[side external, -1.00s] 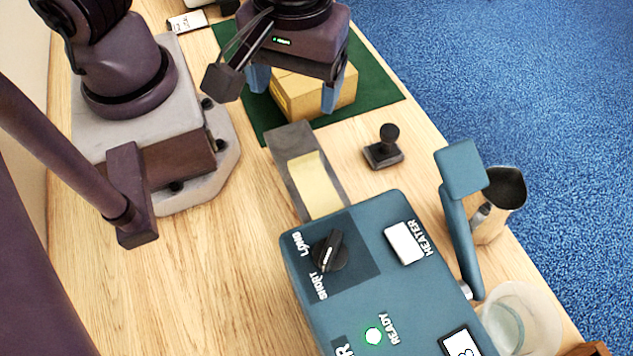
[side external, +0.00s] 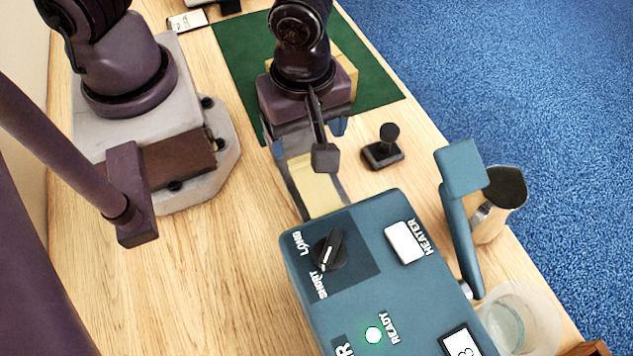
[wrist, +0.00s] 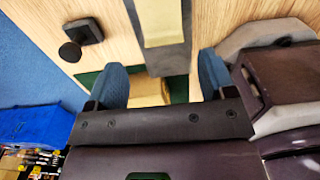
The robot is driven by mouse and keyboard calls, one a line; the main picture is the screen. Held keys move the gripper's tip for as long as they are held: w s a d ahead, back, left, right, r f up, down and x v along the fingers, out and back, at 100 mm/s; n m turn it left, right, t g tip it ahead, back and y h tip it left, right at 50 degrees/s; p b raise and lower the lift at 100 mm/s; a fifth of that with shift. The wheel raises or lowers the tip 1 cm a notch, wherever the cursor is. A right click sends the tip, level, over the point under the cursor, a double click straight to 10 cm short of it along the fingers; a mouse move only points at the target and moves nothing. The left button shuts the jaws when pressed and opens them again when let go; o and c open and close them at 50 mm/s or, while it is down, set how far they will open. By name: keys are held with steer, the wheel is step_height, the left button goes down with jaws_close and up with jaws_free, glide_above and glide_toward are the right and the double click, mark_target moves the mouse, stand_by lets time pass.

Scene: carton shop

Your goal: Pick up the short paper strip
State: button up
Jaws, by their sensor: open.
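The short paper strip (side external: 318,190) is pale yellow and lies on the grey metal chute (side external: 295,190) that sticks out of the blue dispenser. My gripper (side external: 309,135) hangs over the far end of the chute, just beyond the strip's far end, and hides part of it. In the wrist view the strip (wrist: 161,20) runs in from the top edge, in line with the gap between my fingers (wrist: 168,78). The fingers are blue, wide apart and empty, and the strip's end lies ahead of their tips.
The blue dispenser (side external: 372,285) stands close in front, with a knob and lever arm. A black stamp-like tool (side external: 383,148) stands right of the chute. A carton (side external: 345,65) sits on the green mat (side external: 375,75) behind my gripper. Bare wood lies left of the chute.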

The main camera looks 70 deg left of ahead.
mark_target(304, 164)
steer(key=shift+s+a+f, duration=0.1)
steer(key=shift+f, duration=1.25)
steer(key=shift+s+a+f, duration=0.1)
steer(key=shift+f, duration=1.25)
steer(key=c, duration=0.8)
